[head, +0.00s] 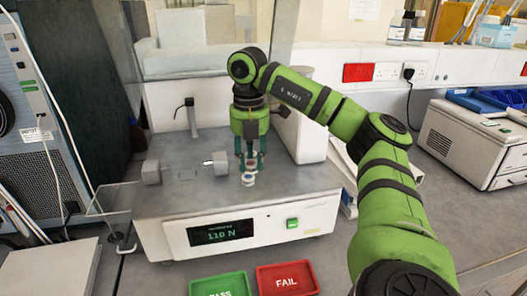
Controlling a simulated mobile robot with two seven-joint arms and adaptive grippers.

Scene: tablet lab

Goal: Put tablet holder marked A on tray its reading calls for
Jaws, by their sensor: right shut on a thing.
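My right gripper (250,168) points straight down over the grey top of the bench tester (290,184). It is shut on a small pale tablet holder (249,179), which shows at the fingertips with a darker band. Any letter on it is too small to read. The holder is low over the tester top; I cannot tell if it touches. The tester's display (220,233) shows green digits that look like 110 N. A green PASS tray (219,279) and a red FAIL tray (287,267) lie in front of the tester. My left gripper is out of view.
Grey blocks (151,171) stand on the tester top left of my gripper. A clear panel (105,205) juts out at the tester's left. A white instrument (470,140) and blue bins (480,102) are at the right. The bench right of the tester is partly clear.

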